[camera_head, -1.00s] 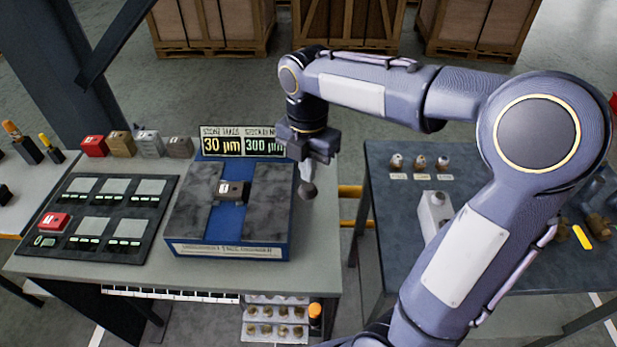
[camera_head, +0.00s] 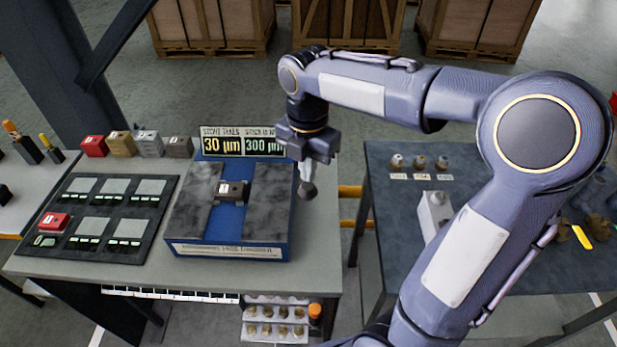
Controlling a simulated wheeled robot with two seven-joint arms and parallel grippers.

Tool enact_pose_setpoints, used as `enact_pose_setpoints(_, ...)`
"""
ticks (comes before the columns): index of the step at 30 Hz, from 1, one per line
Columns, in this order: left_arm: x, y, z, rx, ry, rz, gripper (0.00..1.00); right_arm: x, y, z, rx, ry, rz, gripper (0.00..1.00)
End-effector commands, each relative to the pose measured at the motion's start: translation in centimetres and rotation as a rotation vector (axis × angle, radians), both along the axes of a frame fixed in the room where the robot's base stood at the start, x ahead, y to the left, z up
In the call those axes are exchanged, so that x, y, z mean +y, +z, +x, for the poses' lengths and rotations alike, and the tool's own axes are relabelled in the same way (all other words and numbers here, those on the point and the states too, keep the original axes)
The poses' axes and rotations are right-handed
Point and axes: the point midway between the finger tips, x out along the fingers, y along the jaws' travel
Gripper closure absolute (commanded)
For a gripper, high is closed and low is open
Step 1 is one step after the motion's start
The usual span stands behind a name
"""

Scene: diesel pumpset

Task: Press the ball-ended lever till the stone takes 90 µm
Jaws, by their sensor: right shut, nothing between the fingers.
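The blue honing machine (camera_head: 228,232) stands on the grey bench with two dark stone slabs on top. A small dark block with a white label (camera_head: 232,191) sits between the slabs. The display (camera_head: 222,146) behind reads 30 µm at left and 300 µm at right. The dark ball of the lever (camera_head: 307,190) shows at the machine's right side. My right gripper (camera_head: 307,168) points down, shut and empty, right above the ball; whether it touches cannot be told. The rest of the lever is hidden. My left gripper is not in view.
A black tray (camera_head: 58,254) with pale pads and a red block lies left of the machine. Several coloured blocks (camera_head: 122,143) stand behind it. A second table (camera_head: 385,240) at right holds small knobs and a pale box. A gap separates the tables.

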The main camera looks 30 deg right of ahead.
Motion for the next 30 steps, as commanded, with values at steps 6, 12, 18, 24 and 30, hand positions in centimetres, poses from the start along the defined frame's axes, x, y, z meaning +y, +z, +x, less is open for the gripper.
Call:
enact_pose_setpoints(6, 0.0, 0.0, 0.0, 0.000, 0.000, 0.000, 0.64, 0.0, 0.0, 0.0, 0.000, 0.000, 0.000, 0.82)
enact_pose_setpoints(12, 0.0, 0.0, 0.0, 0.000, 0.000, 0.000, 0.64, 0.0, 0.0, 0.0, 0.000, 0.000, 0.000, 0.82)
enact_pose_setpoints(18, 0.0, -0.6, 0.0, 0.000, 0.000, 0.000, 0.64, 0.0, -0.8, 0.0, 0.001, 0.000, 0.000, 0.82)
enact_pose_setpoints(24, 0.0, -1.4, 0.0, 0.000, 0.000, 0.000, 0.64, 0.0, -2.1, 0.0, 0.000, 0.000, 0.000, 0.82)
enact_pose_setpoints(30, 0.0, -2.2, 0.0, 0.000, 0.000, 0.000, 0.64, 0.0, -3.3, 0.0, 0.001, -0.001, 0.000, 0.82)
